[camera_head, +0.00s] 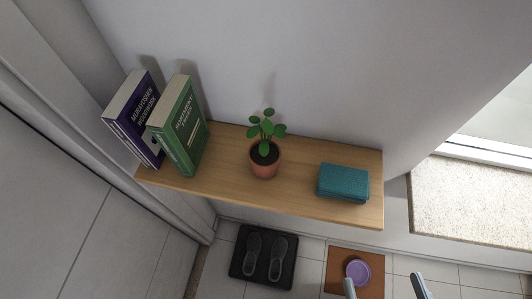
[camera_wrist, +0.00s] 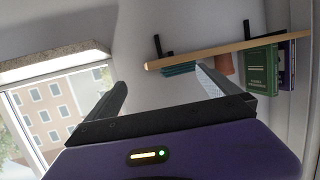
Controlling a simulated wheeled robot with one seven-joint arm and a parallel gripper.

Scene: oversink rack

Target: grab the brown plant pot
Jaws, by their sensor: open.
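The brown plant pot (camera_head: 265,164) stands upright on a wooden shelf (camera_head: 220,184), with dark soil and a green leafy plant in it. In the wrist view the pot (camera_wrist: 224,66) shows small and upside down, just beside one fingertip. My gripper (camera_head: 385,286) is open and empty at the bottom edge of the head view, to the right of the pot and apart from it. Its two spread fingers also show in the wrist view (camera_wrist: 162,84). The plant's leaves cannot be made out in the wrist view.
A green book (camera_head: 180,128) and a purple book (camera_head: 137,120) stand at the shelf's left end. A teal box (camera_head: 343,182) lies right of the pot. A wall rises behind the shelf. Shoes on a dark mat (camera_head: 240,271) and a purple bowl (camera_head: 358,271) are on the floor below.

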